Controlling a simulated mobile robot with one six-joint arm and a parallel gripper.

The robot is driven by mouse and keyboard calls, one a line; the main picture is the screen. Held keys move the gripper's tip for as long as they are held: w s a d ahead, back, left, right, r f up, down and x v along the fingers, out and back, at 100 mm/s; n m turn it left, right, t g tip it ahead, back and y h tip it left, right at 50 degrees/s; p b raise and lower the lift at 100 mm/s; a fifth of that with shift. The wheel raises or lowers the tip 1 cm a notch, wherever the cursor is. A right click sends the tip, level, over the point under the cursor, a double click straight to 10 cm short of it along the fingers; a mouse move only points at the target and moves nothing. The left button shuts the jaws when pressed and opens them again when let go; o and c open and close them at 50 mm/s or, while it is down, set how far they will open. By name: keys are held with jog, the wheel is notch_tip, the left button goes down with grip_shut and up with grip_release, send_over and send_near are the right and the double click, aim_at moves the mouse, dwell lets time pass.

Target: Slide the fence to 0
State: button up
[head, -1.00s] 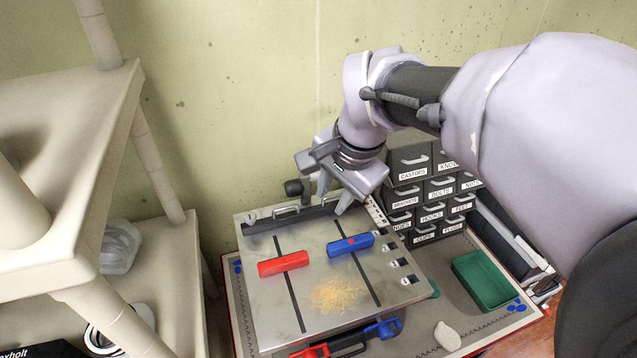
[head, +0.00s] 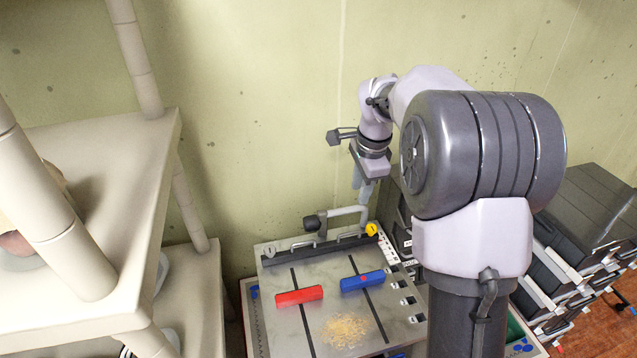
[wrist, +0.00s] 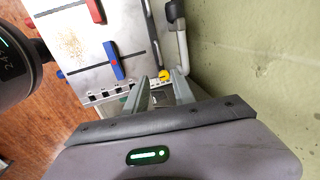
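The fence (head: 318,246) is a dark bar lying across the back of the grey metal plate (head: 315,320). A yellow round piece (head: 372,229) sits at its right end, and a white strip with dark marks (head: 388,248) runs along the plate's right edge. My gripper (head: 364,193) is above the back right corner, fingers pointing down. In the wrist view the fingers of my gripper (wrist: 159,78) are apart with nothing gripped; the yellow piece (wrist: 165,75) shows between the tips. The fence (wrist: 152,32) is there too. The strip's numbers are too small to read.
A red block (head: 299,296) and a blue block (head: 362,281) sit on the plate beside sawdust (head: 347,330). A pale bent tube (head: 348,212) with a black end stands behind the fence.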

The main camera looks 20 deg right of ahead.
jog(key=b, duration=0.3)
send_over(351, 241)
notch_tip(351, 241, down, 17)
jog(key=shift+w+f, duration=0.1)
jog(key=shift+c, duration=0.4)
grip_shut()
dwell(0.6)
